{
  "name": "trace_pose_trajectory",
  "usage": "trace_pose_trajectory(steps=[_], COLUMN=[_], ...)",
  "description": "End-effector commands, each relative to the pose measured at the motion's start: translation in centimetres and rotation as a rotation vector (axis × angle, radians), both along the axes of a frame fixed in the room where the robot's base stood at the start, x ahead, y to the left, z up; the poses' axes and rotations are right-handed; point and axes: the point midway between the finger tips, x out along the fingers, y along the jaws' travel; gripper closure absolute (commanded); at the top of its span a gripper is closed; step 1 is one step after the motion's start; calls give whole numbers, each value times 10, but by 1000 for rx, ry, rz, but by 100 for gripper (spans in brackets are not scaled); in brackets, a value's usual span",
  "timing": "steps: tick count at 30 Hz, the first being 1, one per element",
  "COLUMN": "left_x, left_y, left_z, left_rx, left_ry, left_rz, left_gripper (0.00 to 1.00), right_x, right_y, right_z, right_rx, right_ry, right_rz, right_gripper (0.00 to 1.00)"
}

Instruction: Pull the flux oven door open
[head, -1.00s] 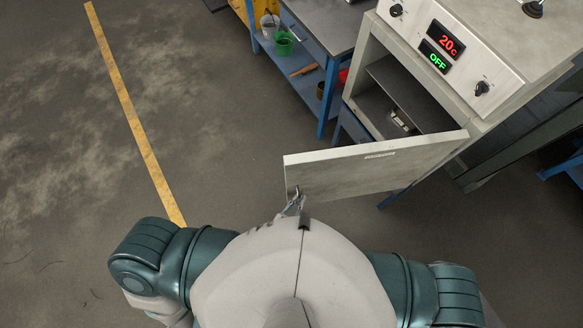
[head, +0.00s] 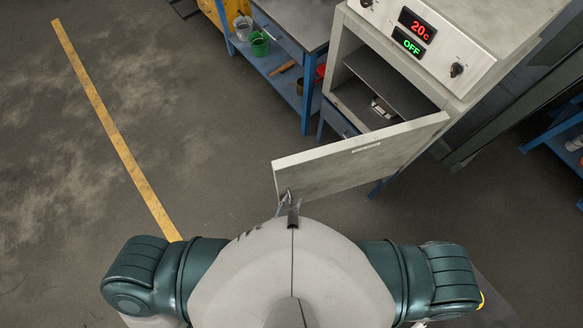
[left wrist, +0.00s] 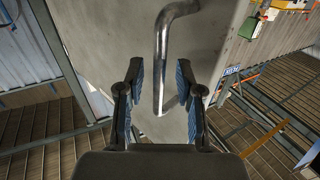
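The oven (head: 470,35) stands at the upper right with its grey door (head: 350,163) standing wide open, so the shelf inside shows. The door's free edge is close in front of my body. A bent metal handle (left wrist: 161,45) on the door (left wrist: 215,30) fills the middle of the left wrist view. My left gripper (left wrist: 158,70) is open, with one finger on each side of the handle and visible gaps to it. In the head view only a small part near the handle (head: 285,198) shows; my body hides the rest. My right gripper is not in view.
A blue-framed workbench (head: 300,25) with a green bucket (head: 259,44) on its lower shelf stands left of the oven. Another blue frame (head: 560,135) is at the right edge. The floor left of the door is clear, with a yellow line (head: 110,125).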

Motion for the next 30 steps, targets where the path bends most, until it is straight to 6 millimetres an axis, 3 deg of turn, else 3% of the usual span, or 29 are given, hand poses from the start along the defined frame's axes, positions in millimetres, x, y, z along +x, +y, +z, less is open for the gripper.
trace_pose_trajectory(steps=[5,18,24,30], left_x=[-11,-94,-109,-111], left_y=[5,40,47,48], left_z=[-1,-1,-1,-1], left_rx=[2,2,1,1], left_ry=[1,1,0,0], left_rz=[-1,-1,0,0], left_gripper=[64,64,64,64], right_x=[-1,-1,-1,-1], right_y=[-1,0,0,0], right_z=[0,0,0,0], right_rx=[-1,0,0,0], right_ry=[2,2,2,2], right_rz=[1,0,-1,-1], right_gripper=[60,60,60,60])
